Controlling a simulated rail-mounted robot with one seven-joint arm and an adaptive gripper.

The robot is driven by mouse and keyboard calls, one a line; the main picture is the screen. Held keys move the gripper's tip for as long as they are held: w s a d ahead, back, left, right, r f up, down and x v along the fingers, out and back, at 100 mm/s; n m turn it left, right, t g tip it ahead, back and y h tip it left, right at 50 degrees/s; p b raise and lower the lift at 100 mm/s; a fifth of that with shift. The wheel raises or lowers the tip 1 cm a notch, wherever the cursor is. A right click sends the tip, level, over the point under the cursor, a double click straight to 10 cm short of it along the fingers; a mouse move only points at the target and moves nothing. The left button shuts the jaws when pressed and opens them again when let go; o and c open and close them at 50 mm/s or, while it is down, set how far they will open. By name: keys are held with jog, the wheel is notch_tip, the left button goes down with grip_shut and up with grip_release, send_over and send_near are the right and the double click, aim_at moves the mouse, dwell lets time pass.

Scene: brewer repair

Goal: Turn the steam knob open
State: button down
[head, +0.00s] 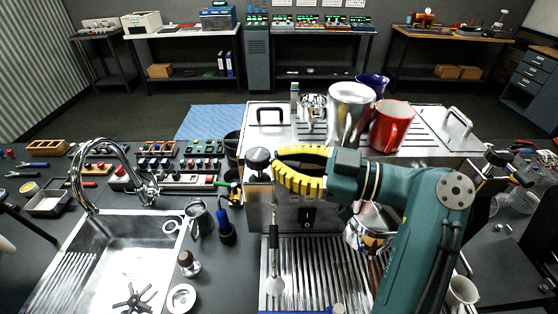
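The brewer (419,152) is a steel machine in the middle of the head view. A round black knob (258,158) sits at its front left corner and looks like the steam knob. My gripper (277,160) has yellow ribbed fingers and comes in from the right, with its tips just right of the knob. A dark space shows between the fingers, but I cannot tell whether the tips are apart or whether they touch the knob. A steel wand with a black grip (273,238) hangs below the knob.
A steel pitcher (350,108) and a red mug (391,126) stand on the brewer's top, close behind my arm. A portafilter (370,236) shows below my wrist. A sink with a tap (110,262) lies to the left. A second dark knob (497,157) is at the right.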

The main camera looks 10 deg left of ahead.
jog(key=c, duration=1.1)
grip_release()
jog(key=shift+d, duration=0.1)
jog(key=shift+o, duration=0.2)
notch_tip(320, 180, up, 10)
